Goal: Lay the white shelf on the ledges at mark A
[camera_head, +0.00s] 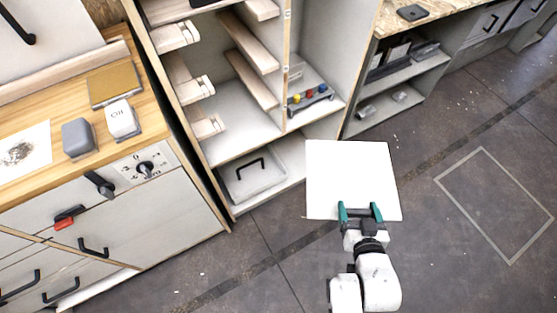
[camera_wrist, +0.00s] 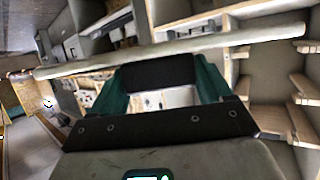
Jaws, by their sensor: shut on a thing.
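The white shelf (camera_head: 350,170) is a flat square board, held out in front of the open cabinet. My gripper (camera_head: 359,211) is shut on its near edge. In the wrist view the shelf (camera_wrist: 255,36) shows nearly edge-on as a long pale bar, slightly tilted, beyond the fingers of my gripper (camera_wrist: 163,78). The cabinet's left bay has wooden ledges on its left wall (camera_head: 190,90) and facing ledges on its divider (camera_head: 248,43). The shelf is apart from these ledges. A small label (camera_head: 287,14) sits on the divider's front edge; I cannot read it, nor find mark A.
A clear bin (camera_head: 255,172) stands in the cabinet's bottom. A rack with coloured knobs (camera_head: 310,97) sits right of the divider. A wooden-topped counter (camera_head: 165,110) stands left and a low shelf unit (camera_head: 405,88) right. The floor (camera_head: 440,250) around my arm is clear.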

